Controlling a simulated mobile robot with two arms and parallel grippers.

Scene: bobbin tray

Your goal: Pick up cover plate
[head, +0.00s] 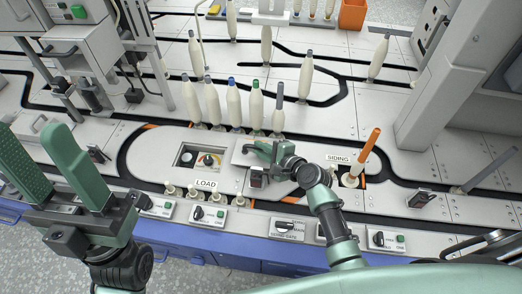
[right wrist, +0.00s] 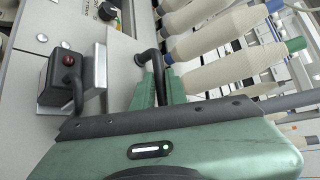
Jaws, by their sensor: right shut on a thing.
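The cover plate (head: 243,157) is a flat light-grey panel with a dark bar handle, just right of a recess with knobs (head: 200,158) in the deck. In the right wrist view the plate (right wrist: 122,65) lies beyond the black handle (right wrist: 150,58). My right gripper (head: 262,150) is shut on this handle; its green fingers (right wrist: 152,88) sit on either side of the bar in the wrist view. Whether the plate touches the deck cannot be told. My arm hides part of the plate's right side. My left gripper (head: 36,145) is open and empty, at the left front.
Several cream bobbins with coloured tips (head: 232,104) stand close behind the plate. Small switch boxes (head: 208,214) line the front edge. A dark box with a red button (right wrist: 65,75) is beside the plate.

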